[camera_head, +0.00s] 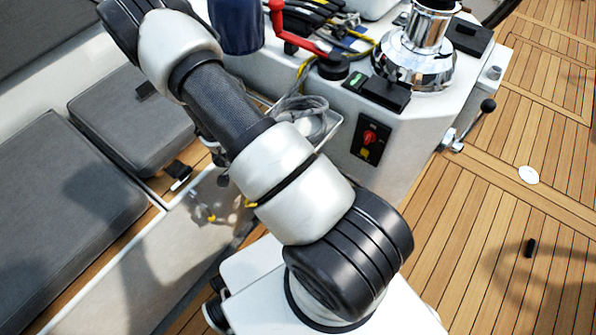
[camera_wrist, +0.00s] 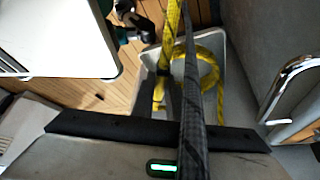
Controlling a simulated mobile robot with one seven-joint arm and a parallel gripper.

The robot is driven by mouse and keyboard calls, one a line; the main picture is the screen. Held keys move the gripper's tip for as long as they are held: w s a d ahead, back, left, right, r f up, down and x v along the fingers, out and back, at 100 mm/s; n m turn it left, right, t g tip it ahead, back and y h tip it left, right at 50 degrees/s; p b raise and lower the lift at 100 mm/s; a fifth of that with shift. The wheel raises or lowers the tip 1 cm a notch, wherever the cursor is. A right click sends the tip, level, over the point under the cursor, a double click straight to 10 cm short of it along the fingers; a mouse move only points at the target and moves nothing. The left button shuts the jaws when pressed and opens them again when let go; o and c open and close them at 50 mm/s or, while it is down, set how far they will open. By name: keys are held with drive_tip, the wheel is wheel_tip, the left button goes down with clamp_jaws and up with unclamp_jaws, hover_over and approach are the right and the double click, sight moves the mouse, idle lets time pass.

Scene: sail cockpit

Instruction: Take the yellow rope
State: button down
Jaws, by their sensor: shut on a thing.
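The yellow rope (camera_wrist: 173,40) shows in the wrist view as a bright strand running up beside my dark finger to the top edge. A thick loop of it lies in a grey bin (camera_wrist: 148,80) below. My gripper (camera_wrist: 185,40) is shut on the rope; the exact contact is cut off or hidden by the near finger. In the head view my arm covers much of the middle, and I cannot make out the gripper there. Small yellow bits (camera_head: 207,214) show low beside the arm, too small to identify.
In the head view a white console (camera_head: 420,115) carries a chrome winch (camera_head: 420,50), a red handle (camera_head: 290,35) and several lines. Grey cushions (camera_head: 60,215) lie at left. Wooden deck (camera_head: 500,190) is mostly clear at right. A chrome rail (camera_wrist: 287,85) stands right in the wrist view.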

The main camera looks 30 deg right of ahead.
drive_tip(key=shift+r, duration=0.1)
drive_tip(key=shift+r+p, duration=1.4)
drive_tip(key=shift+p, duration=0.3)
